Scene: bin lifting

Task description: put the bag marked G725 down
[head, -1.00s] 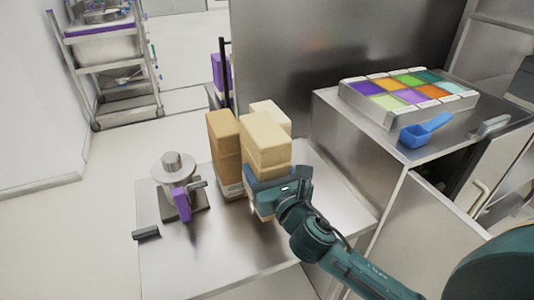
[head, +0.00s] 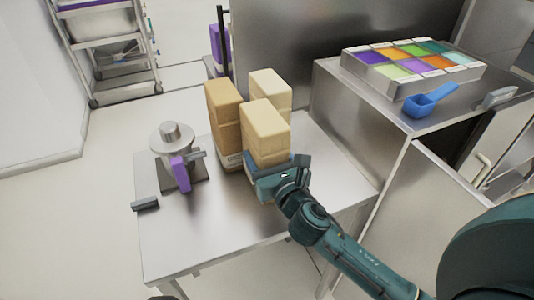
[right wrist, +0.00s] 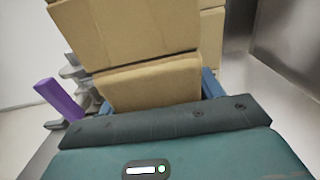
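My right gripper (head: 268,178) is shut on a pale tan block-shaped bag (head: 265,127), the front one of a group of three on the steel table (head: 225,225). In the right wrist view the bag (right wrist: 150,83) stands between blue fingers (right wrist: 155,97), one at each side. No marking on it is readable. It looks upright and low over the table; its base is mostly hidden by the gripper, so I cannot tell whether it touches. A browner bag (head: 223,110) with a small label stands just left, another pale bag (head: 271,88) behind. My left gripper is not in view.
A scale-like device (head: 171,143) with a purple part (head: 181,173) stands left of the bags. The table's front is clear. A higher counter at right holds a colored compartment tray (head: 415,62) and a blue scoop (head: 427,101). A steel panel (head: 345,60) rises behind.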

